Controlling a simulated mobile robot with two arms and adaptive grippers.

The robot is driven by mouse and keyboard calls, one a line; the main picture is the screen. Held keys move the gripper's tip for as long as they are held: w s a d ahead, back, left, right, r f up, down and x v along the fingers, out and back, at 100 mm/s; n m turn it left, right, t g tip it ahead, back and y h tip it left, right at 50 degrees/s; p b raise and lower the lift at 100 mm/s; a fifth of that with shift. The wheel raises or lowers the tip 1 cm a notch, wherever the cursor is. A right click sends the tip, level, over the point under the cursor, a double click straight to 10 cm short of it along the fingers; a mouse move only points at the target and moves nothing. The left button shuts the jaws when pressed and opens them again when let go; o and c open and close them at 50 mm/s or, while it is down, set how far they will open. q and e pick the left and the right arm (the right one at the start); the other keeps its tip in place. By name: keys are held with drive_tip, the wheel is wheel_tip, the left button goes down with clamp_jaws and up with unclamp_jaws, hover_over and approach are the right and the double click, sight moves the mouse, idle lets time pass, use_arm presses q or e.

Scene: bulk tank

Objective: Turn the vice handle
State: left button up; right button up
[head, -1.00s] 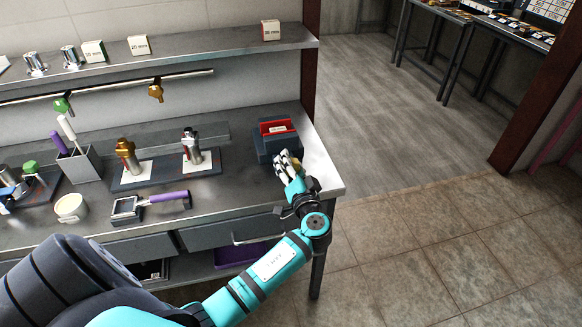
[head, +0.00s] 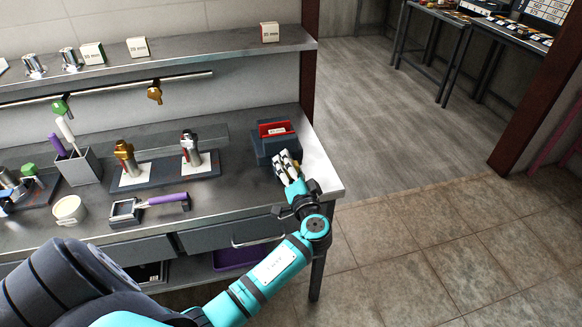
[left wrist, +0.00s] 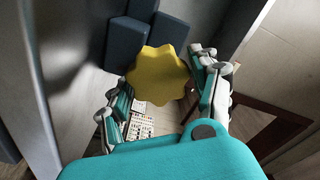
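The vice (head: 262,150) is a dark blue-grey block with a red insert, at the right end of the bench. Its handle is a yellow lobed knob (left wrist: 158,75), clear in the left wrist view and mostly covered by my fingers in the head view. My left gripper (head: 286,160) is at the front of the vice. In the left wrist view its fingers (left wrist: 160,80) lie on both sides of the knob and appear to touch its rim. My right gripper is not in view.
A purple-handled tool (head: 150,206), a white cup (head: 70,208) and a plate with two metal fittings (head: 165,172) stand left on the bench. A shelf (head: 200,58) runs above. The bench's right corner (head: 325,180) is bare, with open floor beyond.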

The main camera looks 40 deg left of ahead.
use_arm(q)
drive_tip(key=shift+o, duration=0.5)
drive_tip(key=shift+s+d, duration=0.2)
drive_tip(key=shift+d, duration=0.05)
drive_tip(key=v, duration=1.1)
drive_tip(key=shift+s+d, duration=0.1)
drive_tip(key=shift+d, duration=0.05)
